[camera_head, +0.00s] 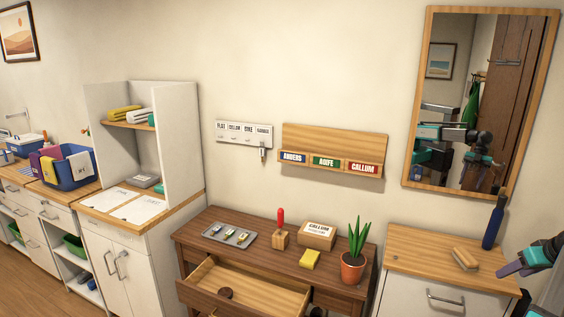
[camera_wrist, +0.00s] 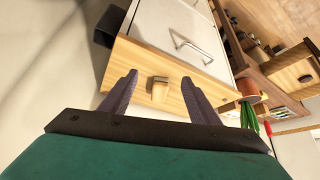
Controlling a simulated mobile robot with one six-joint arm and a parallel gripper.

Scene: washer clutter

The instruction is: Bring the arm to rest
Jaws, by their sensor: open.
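My gripper (camera_head: 514,267) is at the right edge of the head view, in front of the right-hand cabinet's wooden top (camera_head: 425,262). In the wrist view my gripper (camera_wrist: 159,77) shows two dark purple fingers spread apart with nothing held between them. A wooden block-like brush (camera_head: 465,258) lies on that cabinet top. In the wrist view the brush (camera_wrist: 159,90) appears between the fingers but beyond them, apart from them. Most of my arm is cut off by the right edge of the head view.
A dark blue bottle (camera_head: 493,225) stands on the right cabinet, close to my arm. A potted plant (camera_head: 354,268), a grey tray (camera_head: 229,236) and a labelled box (camera_head: 317,236) stand on the brown desk. The desk's drawer (camera_head: 245,291) is open. A mirror (camera_head: 412,150) hangs above.

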